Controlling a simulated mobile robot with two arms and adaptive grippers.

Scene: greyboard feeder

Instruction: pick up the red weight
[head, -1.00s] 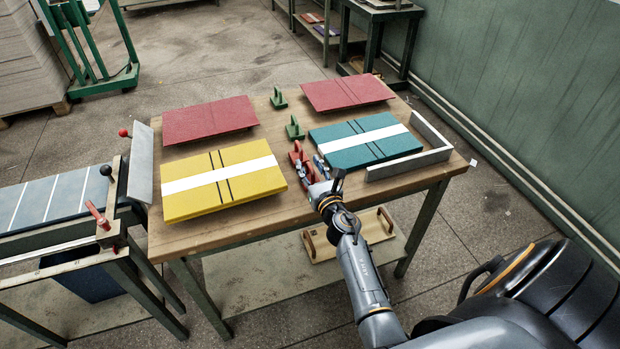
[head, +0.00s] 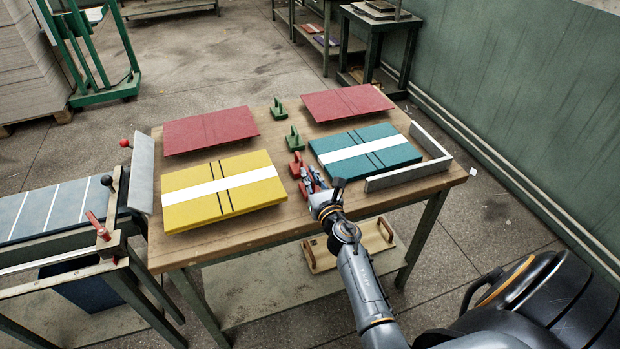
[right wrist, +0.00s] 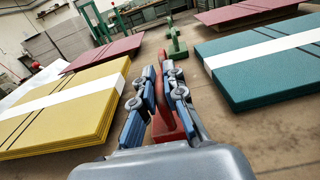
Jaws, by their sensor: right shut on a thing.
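The red weight (head: 297,166) stands on the wooden table between the yellow stack and the teal stack. In the right wrist view the red weight (right wrist: 165,122) has its upright handle between my fingers. My right gripper (head: 308,178) is shut on this handle; it also shows in the right wrist view (right wrist: 160,88). The weight's base is partly hidden behind the fingers, and I cannot tell whether it touches the table. My left gripper is not in view.
The yellow stack (head: 200,208) is left of the weight and the teal stack (head: 352,163) right. Two green weights (head: 293,138) stand behind, between two red stacks (head: 212,129). A grey angled fence (head: 408,176) edges the teal stack. The table's front strip (head: 275,229) is clear.

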